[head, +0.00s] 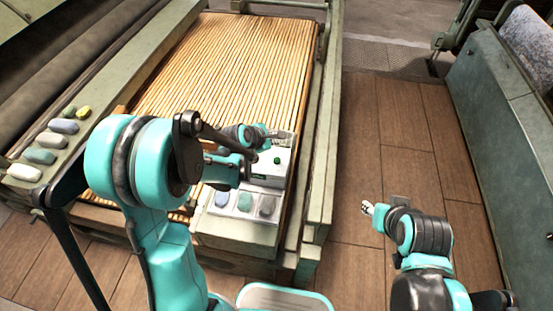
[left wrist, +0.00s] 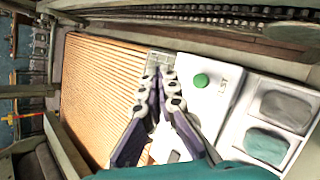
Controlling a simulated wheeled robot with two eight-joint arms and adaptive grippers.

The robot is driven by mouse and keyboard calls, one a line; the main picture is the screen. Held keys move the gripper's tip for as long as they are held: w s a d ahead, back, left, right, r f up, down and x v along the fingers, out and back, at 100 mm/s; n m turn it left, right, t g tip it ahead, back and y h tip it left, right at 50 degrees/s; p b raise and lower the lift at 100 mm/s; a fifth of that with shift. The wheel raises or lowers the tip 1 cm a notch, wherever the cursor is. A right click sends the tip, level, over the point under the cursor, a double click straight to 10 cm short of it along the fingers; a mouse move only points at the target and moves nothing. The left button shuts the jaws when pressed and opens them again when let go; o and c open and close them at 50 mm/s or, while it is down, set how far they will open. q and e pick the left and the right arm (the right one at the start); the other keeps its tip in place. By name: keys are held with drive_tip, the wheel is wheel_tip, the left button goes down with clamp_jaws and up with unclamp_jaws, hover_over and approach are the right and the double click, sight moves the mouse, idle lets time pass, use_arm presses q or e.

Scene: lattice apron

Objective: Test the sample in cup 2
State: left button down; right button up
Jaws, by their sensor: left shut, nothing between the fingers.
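A white box with a green button (head: 277,160) stands at the front right of the slatted bed; in the left wrist view its button (left wrist: 201,80) has partly hidden lettering beside it. A small grey grate (left wrist: 160,58) adjoins the box. A pale tray (head: 232,212) in front of it has compartments with a blue-grey, a teal (head: 245,202) and a grey (head: 267,206) sample; I cannot read cup numbers. My left gripper (head: 268,133) is shut and empty, its tips (left wrist: 159,76) near the grate beside the box. My right gripper (head: 368,208) is over the floor; its fingers are too small to judge.
Several coloured stones (head: 62,126) lie along the left ledge. The slatted bed (head: 225,65) is bare behind the box. A green frame rail (head: 322,130) edges it on the right. Wooden floor (head: 370,130) is clear beyond, with a grey-green cabinet (head: 500,100) at far right.

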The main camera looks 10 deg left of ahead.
use_arm(q)
drive_tip(key=shift+f, duration=0.1)
drive_tip(key=b, duration=0.6)
hover_over(276, 161)
wheel_tip(276, 161, down, 8)
drive_tip(key=shift+r, duration=0.15)
drive_tip(key=shift+f+b, duration=0.45)
drive_tip(key=shift+b, duration=0.1)
idle(0.5)
drive_tip(key=shift+f+b, duration=0.45)
drive_tip(key=shift+b, duration=0.05)
drive_tip(key=shift+f+b, duration=0.45)
drive_tip(key=shift+f, duration=0.05)
idle(0.5)
drive_tip(key=shift+r, duration=0.2)
drive_tip(key=shift+r+p, duration=0.7)
drive_tip(key=shift+r, duration=0.1)
